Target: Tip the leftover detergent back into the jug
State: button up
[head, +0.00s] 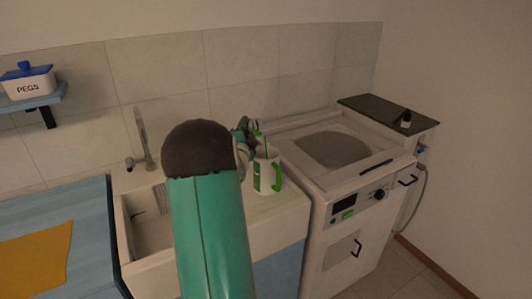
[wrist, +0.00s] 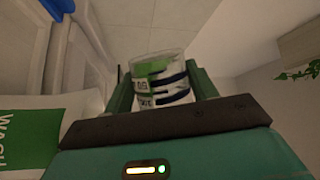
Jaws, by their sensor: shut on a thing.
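The jug (head: 263,176) is white with a green handle and stands upright on the light ledge beside the sink. In the wrist view a white and green surface with large lettering, likely the jug's label (wrist: 35,140), fills the left edge. My gripper (wrist: 162,82) is shut on a small clear cup (wrist: 160,80) with printed marks and dark and green bands. The cup's contents cannot be told. In the head view my gripper (head: 247,130) is just behind and above the jug, mostly hidden by my arm, and the cup is not clearly visible there.
A sink basin (head: 150,235) with a tap (head: 143,140) lies left of the jug. A top-loading washer (head: 335,150) stands to the right. A small dark bottle (head: 406,118) sits on its dark lid. A yellow cloth (head: 35,260) lies on the blue counter. A pegs box (head: 28,82) sits on a shelf.

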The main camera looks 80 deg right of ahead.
jog(key=shift+s+r, duration=0.1)
jog(key=shift+s, duration=0.1)
jog(key=shift+s+m, duration=0.1)
jog(key=shift+m, duration=0.2)
jog(key=shift+h, duration=0.3)
jog(key=shift+s+a+r+m, duration=0.1)
jog(key=shift+s+r+m, duration=0.05)
jog(key=shift+s+m, duration=0.2)
jog(key=shift+w, duration=0.15)
jog(key=shift+m+g, duration=0.25)
jog(key=shift+g, duration=0.05)
